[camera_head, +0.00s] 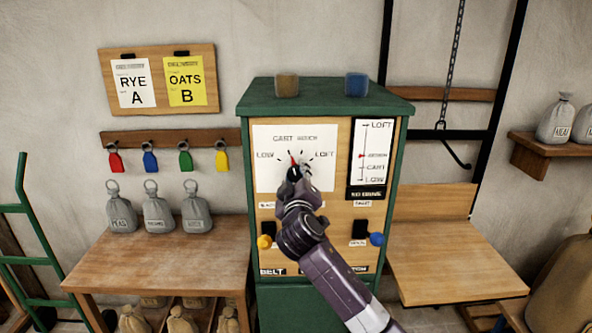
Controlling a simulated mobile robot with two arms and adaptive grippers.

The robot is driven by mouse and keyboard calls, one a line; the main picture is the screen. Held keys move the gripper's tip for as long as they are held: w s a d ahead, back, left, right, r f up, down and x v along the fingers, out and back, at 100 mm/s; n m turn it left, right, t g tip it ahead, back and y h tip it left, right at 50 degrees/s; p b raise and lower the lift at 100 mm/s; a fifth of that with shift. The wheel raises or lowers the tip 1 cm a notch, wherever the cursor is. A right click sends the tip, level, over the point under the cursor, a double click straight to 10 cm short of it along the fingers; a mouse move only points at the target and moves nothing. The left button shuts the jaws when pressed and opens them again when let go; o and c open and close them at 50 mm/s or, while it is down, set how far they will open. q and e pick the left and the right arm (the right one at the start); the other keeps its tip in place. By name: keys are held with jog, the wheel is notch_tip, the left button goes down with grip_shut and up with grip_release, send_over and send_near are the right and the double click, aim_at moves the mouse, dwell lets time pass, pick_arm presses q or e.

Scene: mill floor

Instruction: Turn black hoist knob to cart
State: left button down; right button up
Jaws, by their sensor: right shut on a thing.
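The black hoist knob (293,173) sits in the middle of the white dial plate (270,185) on the green and wood cabinet. The dial carries LOW at left, CART and another word at the top, and LOFT at right. A red pointer mark shows above the knob, pointing nearly straight up, slightly left. My right gripper (296,180) is shut on the knob, and its fingers and wrist hide most of it. My right arm comes in from the lower right. My left gripper is out of view.
A level gauge (373,153) at right has a red marker between LOFT and CART. Below are a yellow knob (264,241) and a blue knob (376,239). A hoist hook (455,152) hangs at right above a wooden platform (455,265). Grey sacks stand on the left table (165,255).

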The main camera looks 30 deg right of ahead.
jog(key=shift+n, duration=0.5)
jog(key=o, duration=1.1)
jog(key=shift+a, duration=0.1)
jog(key=shift+c, duration=0.2)
jog(key=shift+o, duration=0.5)
jog(key=v, duration=1.2)
jog(key=shift+s, duration=0.1)
